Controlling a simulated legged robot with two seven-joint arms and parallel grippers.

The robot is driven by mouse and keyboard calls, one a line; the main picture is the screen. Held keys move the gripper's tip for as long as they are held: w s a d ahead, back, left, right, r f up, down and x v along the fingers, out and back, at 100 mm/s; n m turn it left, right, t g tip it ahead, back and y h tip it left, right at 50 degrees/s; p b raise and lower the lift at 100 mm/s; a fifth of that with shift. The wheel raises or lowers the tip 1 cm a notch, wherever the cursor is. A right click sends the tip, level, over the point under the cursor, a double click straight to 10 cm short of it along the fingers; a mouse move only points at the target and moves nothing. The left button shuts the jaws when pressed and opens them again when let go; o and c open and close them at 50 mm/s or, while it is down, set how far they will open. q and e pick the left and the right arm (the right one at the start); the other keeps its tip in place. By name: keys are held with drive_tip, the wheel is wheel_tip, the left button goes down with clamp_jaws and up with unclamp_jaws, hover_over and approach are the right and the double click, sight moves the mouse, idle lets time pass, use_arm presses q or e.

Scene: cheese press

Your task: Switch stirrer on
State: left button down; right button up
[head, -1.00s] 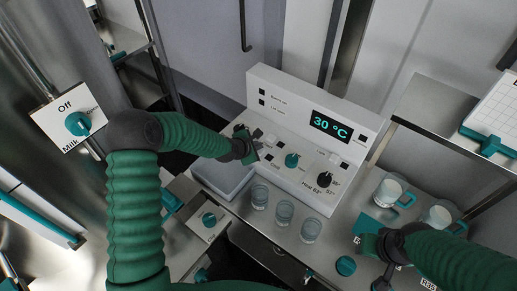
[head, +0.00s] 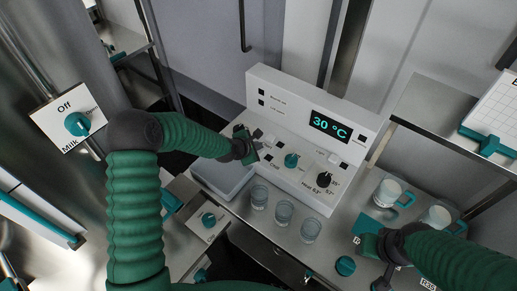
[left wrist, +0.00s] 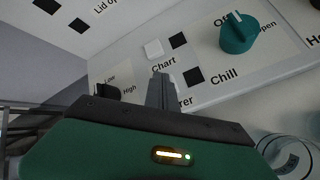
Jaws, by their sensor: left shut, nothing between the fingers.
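The white control console (head: 300,135) stands on the metal bench, its display reading 30 °C. My left gripper (head: 256,156) is shut and empty at the left part of its sloped panel. In the left wrist view the shut fingers (left wrist: 162,88) stand over the panel, in front of a label of which only "rer" shows; any switch behind them is hidden. A black Low/High switch (left wrist: 108,92) is left of them. A black square (left wrist: 193,76) is just right, near the Chill label. My right gripper (head: 378,246) is at the lower right, its fingers unclear.
A teal knob (left wrist: 238,33) marked Open is right of the fingers. Several glasses stand before the console, one of them nearest the front (head: 310,231). Mugs (head: 388,192) stand to the right. A Milk dial box (head: 66,118) is at far left.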

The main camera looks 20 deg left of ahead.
idle(0.4)
use_arm(q)
drive_tip(key=shift+s+f, duration=0.1)
drive_tip(key=shift+f, duration=0.3)
drive_tip(key=shift+r, duration=0.3)
wheel_tip(320, 180, up, 6)
drive_tip(key=p, duration=0.5)
drive_tip(key=shift+r+p, duration=0.15)
drive_tip(key=shift+p, duration=0.2)
